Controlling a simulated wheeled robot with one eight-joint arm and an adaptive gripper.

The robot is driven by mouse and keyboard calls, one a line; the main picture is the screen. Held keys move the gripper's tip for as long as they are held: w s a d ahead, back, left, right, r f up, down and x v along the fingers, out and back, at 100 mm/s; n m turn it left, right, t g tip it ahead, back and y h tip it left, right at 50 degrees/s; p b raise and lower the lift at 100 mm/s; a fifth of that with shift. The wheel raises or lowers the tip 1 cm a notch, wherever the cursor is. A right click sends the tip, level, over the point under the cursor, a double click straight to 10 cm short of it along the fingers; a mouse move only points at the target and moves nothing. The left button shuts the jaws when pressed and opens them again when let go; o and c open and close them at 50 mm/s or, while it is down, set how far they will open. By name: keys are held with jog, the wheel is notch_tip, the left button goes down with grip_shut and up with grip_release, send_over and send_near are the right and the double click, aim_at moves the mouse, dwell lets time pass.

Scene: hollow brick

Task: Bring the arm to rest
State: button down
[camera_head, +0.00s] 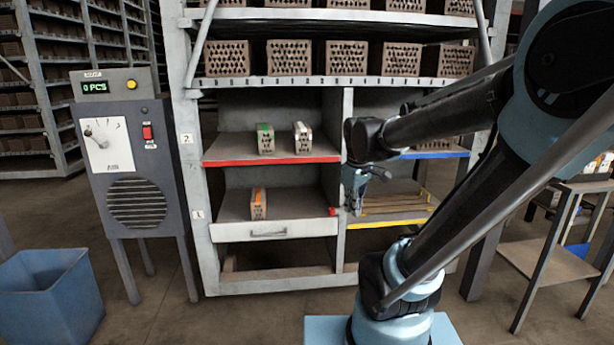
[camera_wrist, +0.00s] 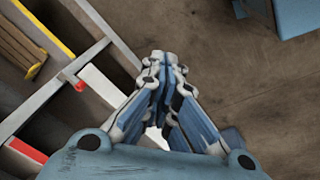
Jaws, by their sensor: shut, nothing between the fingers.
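My gripper (camera_wrist: 160,62) is shut and empty in the wrist view, its two fingers together and pointing away from the camera. In the head view my gripper (camera_head: 356,205) hangs below the wrist, in front of the shelf rack near the middle upright (camera_head: 344,130). My arm reaches in from the right side of the head view, bent at the elbow. Part of the gripper blends with the shelf behind it, so any contact with the rack cannot be told.
Bricks with green (camera_head: 265,139) and white (camera_head: 302,138) marks stand on the red-edged shelf (camera_head: 225,162). An orange-marked brick (camera_head: 258,204) stands below. A control box (camera_head: 125,150) and blue bin (camera_head: 50,300) are left; a table (camera_head: 545,260) is right. Floor between is clear.

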jog(key=s+d+f+m, duration=0.5)
jog(key=s+f+m, duration=0.2)
jog(key=s, duration=0.5)
jog(key=shift+f+m, duration=0.4)
jog(key=shift+m, duration=0.6)
jog(key=shift+s+d, duration=0.1)
